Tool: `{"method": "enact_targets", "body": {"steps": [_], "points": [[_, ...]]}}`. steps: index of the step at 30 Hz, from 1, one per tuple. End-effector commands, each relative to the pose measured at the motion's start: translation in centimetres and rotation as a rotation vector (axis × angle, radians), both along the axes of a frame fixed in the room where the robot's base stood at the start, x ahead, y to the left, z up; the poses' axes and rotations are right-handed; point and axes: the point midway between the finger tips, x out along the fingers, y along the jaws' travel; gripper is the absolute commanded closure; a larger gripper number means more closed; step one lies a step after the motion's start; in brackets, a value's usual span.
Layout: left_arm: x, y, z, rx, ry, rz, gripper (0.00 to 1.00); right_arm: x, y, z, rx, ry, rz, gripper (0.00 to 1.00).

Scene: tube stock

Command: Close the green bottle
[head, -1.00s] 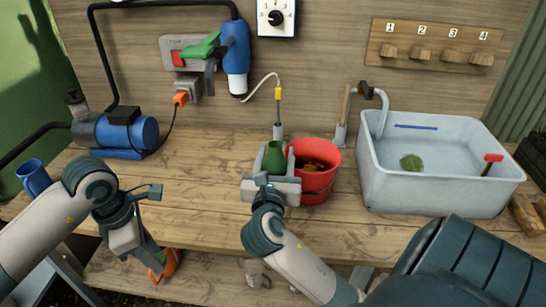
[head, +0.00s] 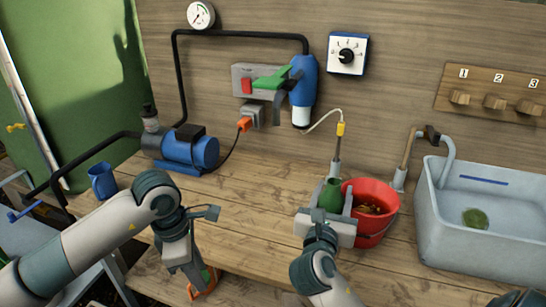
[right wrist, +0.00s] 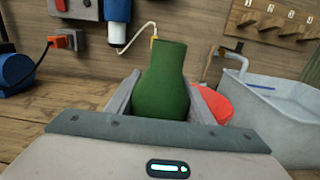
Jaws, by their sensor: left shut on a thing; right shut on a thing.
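The green bottle (head: 331,197) stands upright between the fingers of my right gripper (head: 328,208), which is shut on it. My left gripper (head: 200,276) is lower left, near the bench's front edge, shut on a small orange and green thing (head: 204,285). The hand partly hides that thing, so I cannot tell what it is.
A red bucket (head: 384,222) with brownish contents stands just right of the bottle. A thin rod with a yellow connector (head: 341,129) stands behind it. A grey sink (head: 440,235) is at right, a blue mug (head: 102,182) at left. The bench middle (head: 245,190) is clear.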

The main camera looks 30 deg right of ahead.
Motion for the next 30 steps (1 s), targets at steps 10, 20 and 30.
{"method": "enact_targets", "body": {"steps": [10,20,30], "points": [[0.1,0.7,0.0,0.001,-0.001,-0.026,0.91,0.3,0.4,0.0,-0.003,0.000,0.019,0.93],[0.2,6.9,0.2,0.003,-0.001,-0.266,0.91,2.6,4.6,-0.2,-0.017,0.005,0.188,0.93],[-1.5,17.6,1.1,0.004,0.000,-0.710,0.91,5.0,13.0,-1.2,-0.025,0.007,0.493,0.93]]}}
